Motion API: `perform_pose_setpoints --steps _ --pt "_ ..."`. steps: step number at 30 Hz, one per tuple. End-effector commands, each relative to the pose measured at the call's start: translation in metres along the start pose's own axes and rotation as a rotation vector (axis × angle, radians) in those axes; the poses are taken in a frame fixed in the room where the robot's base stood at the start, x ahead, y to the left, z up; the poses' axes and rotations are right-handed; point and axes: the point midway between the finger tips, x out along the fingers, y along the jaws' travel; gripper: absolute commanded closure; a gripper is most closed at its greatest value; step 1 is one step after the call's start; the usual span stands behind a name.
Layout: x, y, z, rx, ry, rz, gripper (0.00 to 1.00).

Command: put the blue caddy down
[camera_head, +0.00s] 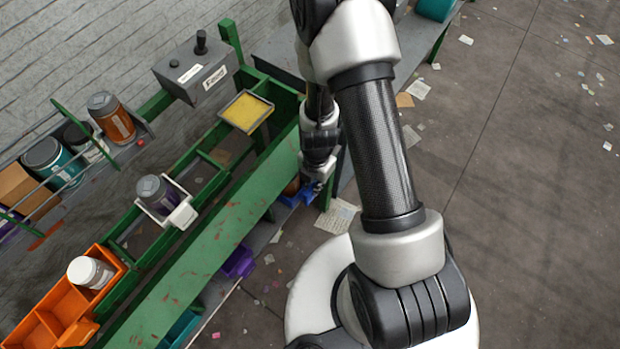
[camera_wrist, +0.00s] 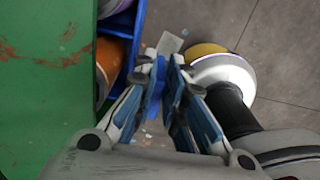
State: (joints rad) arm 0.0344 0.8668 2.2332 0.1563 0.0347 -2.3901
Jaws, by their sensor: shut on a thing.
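The blue caddy (camera_head: 289,201) is beside the right edge of the green bench, mostly hidden by my arm in the head view. In the wrist view the caddy (camera_wrist: 137,42) runs along the green edge, with an orange container (camera_wrist: 108,60) and a pale container (camera_wrist: 108,7) inside it. My gripper (camera_wrist: 167,68) is shut on a blue part of the caddy, between its fingertips. In the head view my gripper (camera_head: 319,184) is small, at the caddy's right side. Whether the caddy's bottom touches anything is hidden.
The green bench (camera_head: 215,245) is clear along its front strip. An orange caddy (camera_head: 60,312) holds a white jar (camera_head: 91,272). A white caddy (camera_head: 181,215) holds a grey-lidded jar (camera_head: 155,190). A yellow-topped tray (camera_head: 246,112) sits farther back. A purple caddy (camera_head: 238,262) is lower down.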

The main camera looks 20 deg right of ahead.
Motion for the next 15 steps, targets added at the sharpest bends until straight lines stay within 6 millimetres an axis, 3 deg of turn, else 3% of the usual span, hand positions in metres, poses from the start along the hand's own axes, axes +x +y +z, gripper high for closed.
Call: perform_pose_setpoints --steps 5,9,15 --pt "-0.003 0.018 0.000 -0.002 0.000 0.000 1.00" --pt "0.013 0.018 0.000 0.002 0.000 0.000 1.00" --pt "0.015 0.018 0.000 0.001 -0.001 0.001 1.00"
